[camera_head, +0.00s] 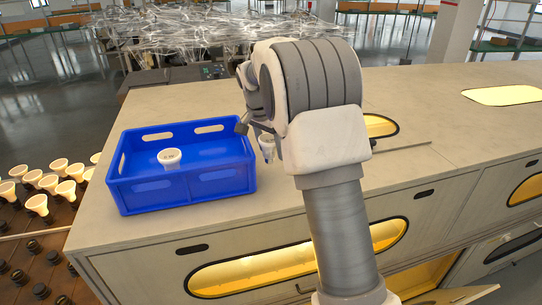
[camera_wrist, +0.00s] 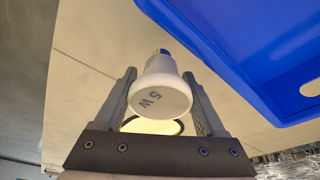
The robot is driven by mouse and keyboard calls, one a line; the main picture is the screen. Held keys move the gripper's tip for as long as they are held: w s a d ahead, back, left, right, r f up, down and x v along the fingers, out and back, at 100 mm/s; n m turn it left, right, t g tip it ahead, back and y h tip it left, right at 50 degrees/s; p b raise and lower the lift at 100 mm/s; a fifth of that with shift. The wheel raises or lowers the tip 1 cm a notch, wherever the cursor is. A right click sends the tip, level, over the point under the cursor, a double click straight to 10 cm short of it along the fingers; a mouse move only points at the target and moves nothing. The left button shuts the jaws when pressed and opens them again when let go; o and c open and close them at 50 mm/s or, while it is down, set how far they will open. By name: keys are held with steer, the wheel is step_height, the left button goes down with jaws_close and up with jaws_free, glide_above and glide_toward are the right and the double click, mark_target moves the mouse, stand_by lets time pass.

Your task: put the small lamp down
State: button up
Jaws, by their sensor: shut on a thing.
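In the head view the small lamp (camera_head: 267,146) shows partly beside my wrist, just right of the blue crate, above the grey worktop (camera_head: 285,205). My arm hides part of it. I cannot tell its exact height above the top.
The blue crate (camera_head: 185,190) stands on the worktop at the left, with another white lamp (camera_head: 169,157) in it. The crate (camera_wrist: 245,50) is close to the held lamp in the wrist view. Several lamps (camera_head: 60,168) stand on a rack at the far left.

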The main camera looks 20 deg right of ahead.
mark_target(271, 158)
steer(key=shift+f+p, duration=0.4)
steer(key=shift+f, duration=1.45)
steer(key=shift+f, duration=0.1)
steer(key=o, duration=1.1)
steer(key=shift+f, duration=0.1)
steer(key=shift+c, duration=0.2)
steer(key=o, duration=0.4)
